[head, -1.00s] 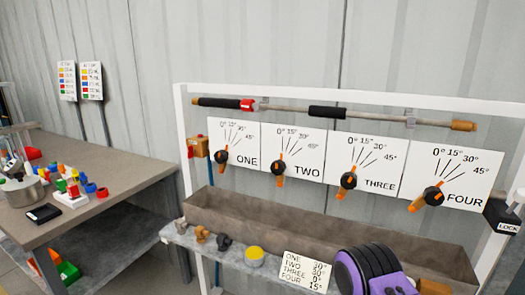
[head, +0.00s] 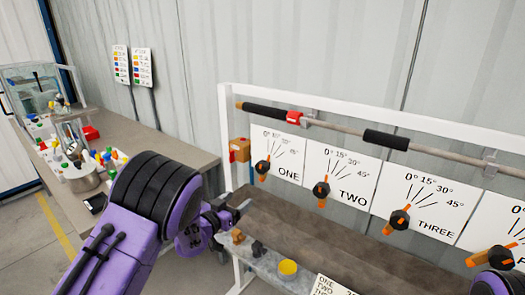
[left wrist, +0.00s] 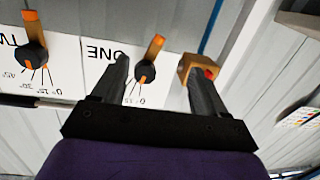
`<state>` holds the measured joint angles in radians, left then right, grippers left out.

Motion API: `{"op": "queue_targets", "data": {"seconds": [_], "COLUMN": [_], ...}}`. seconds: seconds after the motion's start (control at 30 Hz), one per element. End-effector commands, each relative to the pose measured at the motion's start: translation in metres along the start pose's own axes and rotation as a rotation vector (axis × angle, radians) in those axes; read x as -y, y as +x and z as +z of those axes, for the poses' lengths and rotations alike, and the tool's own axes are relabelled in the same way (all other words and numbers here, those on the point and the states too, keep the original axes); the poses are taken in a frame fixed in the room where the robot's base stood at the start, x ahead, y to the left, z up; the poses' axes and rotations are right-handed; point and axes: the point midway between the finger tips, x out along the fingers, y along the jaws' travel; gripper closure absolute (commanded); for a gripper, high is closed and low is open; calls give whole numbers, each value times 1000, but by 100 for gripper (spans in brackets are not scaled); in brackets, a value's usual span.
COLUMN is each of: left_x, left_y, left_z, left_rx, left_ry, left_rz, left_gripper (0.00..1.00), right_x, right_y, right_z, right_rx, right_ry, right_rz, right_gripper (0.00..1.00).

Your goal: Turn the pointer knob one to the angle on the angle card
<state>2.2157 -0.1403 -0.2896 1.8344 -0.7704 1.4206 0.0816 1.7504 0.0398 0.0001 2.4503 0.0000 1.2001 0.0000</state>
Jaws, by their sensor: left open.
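Pointer knob one (head: 262,167) has a black hub and an orange bar on the white ONE panel (head: 288,170). Its longer orange end points down, away from the angle lines. In the left wrist view, which is upside down, knob one (left wrist: 145,72) shows between the finger lines, beyond the fingertips. My left gripper (head: 238,206) is open and empty, below and left of the knob in the head view; it also shows in the left wrist view (left wrist: 160,75). The angle card (head: 334,287) is cut off at the bottom edge; its angles are out of view. My right gripper is not in view.
Knobs two (head: 321,190) and three (head: 400,219) sit to the right. A wooden box (head: 239,150) is left of the ONE panel. A rail (head: 340,130) runs above. A trough (head: 330,235) and a shelf with a yellow cup (head: 288,269) lie below.

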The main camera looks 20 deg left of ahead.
Motion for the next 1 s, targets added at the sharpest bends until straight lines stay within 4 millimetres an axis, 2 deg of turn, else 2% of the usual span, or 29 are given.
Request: {"op": "queue_targets", "data": {"seconds": [0.03, 0.1, 0.17, 0.27, 0.5, 0.63, 0.8, 1.0], "left_x": [-4, -8, -9, -10, -14, -16, -17, -17], "left_y": [8, 15, 19, 30, 82, 104, 119, 121], "left_z": [-36, -60, -70, -74, -78, -78, -78, -77], "left_rx": [-39, -71, -85, -89, -88, -88, -87, -85], "left_ry": [37, 73, 88, 93, 91, 89, 89, 88], "left_rz": [37, 74, 89, 96, 92, 91, 90, 88], "left_gripper": [27, 27, 27, 27, 27, 27, 27, 27], "right_x": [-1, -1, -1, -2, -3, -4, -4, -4], "right_y": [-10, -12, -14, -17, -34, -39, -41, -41], "right_z": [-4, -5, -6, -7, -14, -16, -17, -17], "right_rx": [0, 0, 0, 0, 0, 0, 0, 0], "right_ry": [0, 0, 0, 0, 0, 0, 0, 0], "right_rz": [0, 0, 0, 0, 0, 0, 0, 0], "right_gripper": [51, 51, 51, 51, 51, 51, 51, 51]}}
